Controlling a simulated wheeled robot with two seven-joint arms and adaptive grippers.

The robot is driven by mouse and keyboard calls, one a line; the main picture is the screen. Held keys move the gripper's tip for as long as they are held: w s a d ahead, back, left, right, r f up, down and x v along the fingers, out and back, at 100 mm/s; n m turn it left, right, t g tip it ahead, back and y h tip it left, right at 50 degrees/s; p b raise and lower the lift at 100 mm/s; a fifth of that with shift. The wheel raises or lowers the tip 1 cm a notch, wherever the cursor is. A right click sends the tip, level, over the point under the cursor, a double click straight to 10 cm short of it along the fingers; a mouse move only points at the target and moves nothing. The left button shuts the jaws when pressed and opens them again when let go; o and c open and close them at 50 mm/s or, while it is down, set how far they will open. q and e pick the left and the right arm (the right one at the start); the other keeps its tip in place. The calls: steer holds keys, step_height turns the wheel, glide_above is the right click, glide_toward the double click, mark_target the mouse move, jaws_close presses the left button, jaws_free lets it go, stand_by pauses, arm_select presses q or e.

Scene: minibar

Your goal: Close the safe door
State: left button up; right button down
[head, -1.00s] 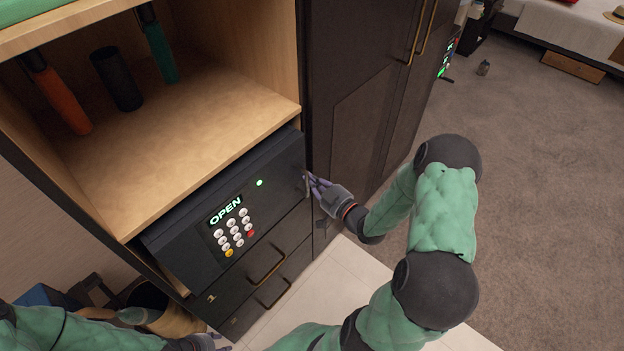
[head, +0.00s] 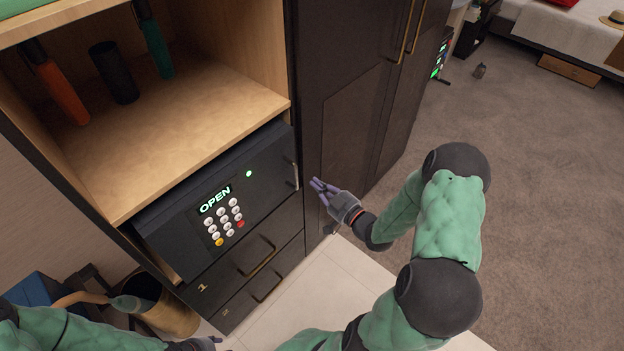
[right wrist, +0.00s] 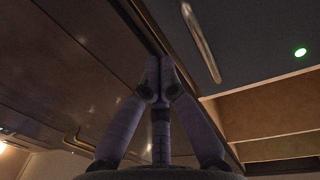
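The safe door (head: 178,222) is a dark panel with a white keypad, a lit "OPEN" display and a green light. It sits below the wooden shelf and appears to stand slightly out from the cabinet front. Its vertical metal handle (head: 294,173) is at the right edge; the handle also shows in the right wrist view (right wrist: 201,42). My right gripper (head: 315,183) is just right of the handle, apart from it. In the right wrist view its fingertips (right wrist: 153,77) meet with nothing between them. My left gripper (head: 208,342) is partly cut off at the bottom edge.
Two drawers with handles (head: 265,286) are under the safe. A tall dark cabinet (head: 345,110) stands right of it. A wooden shelf (head: 190,130) with bottles is above. A basket (head: 172,312) is at the lower left. Open carpet (head: 540,190) lies to the right.

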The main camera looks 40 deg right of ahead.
steer(key=s+d+p, duration=0.1)
steer(key=s, duration=0.6)
steer(key=shift+d, duration=0.2)
